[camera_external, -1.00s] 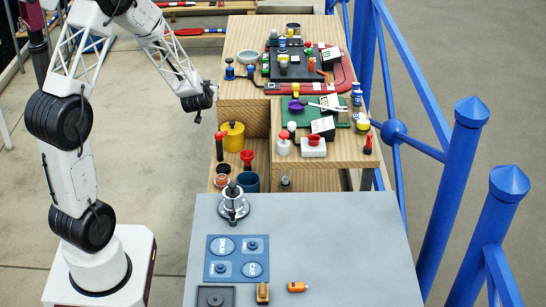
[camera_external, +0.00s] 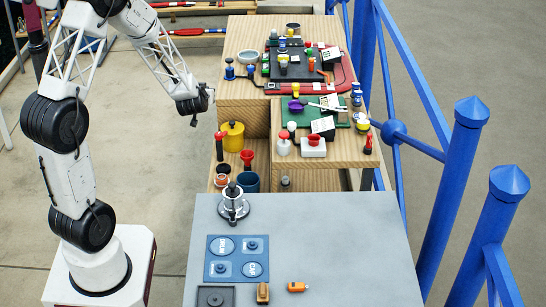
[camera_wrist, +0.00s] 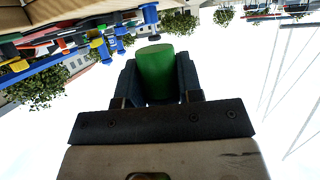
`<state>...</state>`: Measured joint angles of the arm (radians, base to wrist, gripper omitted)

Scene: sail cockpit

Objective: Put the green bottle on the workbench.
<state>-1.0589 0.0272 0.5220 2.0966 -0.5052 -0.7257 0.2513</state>
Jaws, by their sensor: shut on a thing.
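My gripper (camera_wrist: 157,78) is shut on the green bottle (camera_wrist: 157,66); the bottle sits between the two dark fingers in the wrist view. In the external view my gripper (camera_external: 203,98) is in the air just left of the wooden workbench (camera_external: 243,27), near its upper level's front left corner. I cannot make out the bottle there. The workbench has a raised rear part and a lower front part. Its tops carry many small items.
A black board and red clamp (camera_external: 344,84) crowd the raised top. A green board (camera_external: 292,112) lies in front. A yellow canister (camera_external: 233,138) stands on a low shelf. A grey table (camera_external: 330,240) is nearest, its right half bare. Blue railings (camera_external: 448,200) stand right.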

